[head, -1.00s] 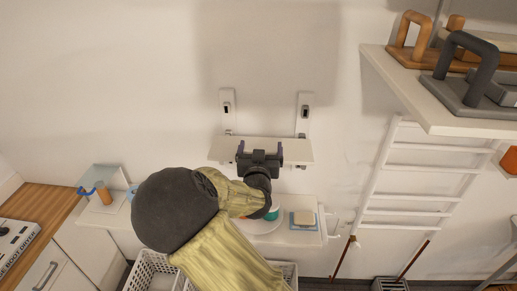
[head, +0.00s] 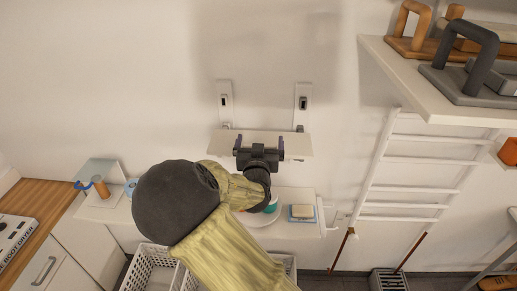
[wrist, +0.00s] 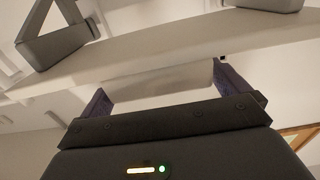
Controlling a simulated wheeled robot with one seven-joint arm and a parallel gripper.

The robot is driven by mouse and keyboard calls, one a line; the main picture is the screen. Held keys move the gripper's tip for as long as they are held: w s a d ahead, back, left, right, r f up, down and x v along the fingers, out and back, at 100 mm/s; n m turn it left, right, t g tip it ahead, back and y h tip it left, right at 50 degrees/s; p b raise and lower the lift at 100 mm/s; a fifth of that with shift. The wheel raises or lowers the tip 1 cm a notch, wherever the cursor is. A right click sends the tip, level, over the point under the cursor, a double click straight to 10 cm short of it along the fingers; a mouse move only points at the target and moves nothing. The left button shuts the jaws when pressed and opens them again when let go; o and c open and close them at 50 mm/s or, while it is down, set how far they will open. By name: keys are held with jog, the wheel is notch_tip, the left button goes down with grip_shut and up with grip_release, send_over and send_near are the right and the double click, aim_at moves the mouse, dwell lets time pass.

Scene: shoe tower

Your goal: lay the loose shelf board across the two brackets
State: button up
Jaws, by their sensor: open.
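The loose shelf board (head: 220,144) is a pale, long plank lying roughly level in front of the wall, below two white wall plates. The left bracket (head: 226,126) and right bracket (head: 300,128) show only as small grey parts at the board's back edge. My gripper (head: 259,147) is at the middle of the board's front edge, with its dark fingers spread apart. In the wrist view, my gripper (wrist: 165,92) is open, with a pale surface between the fingers. Grey angled shapes show beyond a pale strip there. The contact between board and brackets is hidden.
A lower white shelf (head: 290,229) holds a soap-like block (head: 302,211) and a round plate, partly behind my arm. A shelf with handled tools (head: 400,58) juts out at upper right. A white rack (head: 415,177) stands at right.

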jog(key=s+b, duration=1)
jog(key=s, duration=0.7)
jog(key=shift+s+a, duration=0.2)
jog(key=shift+a, duration=0.1)
dwell(0.5)
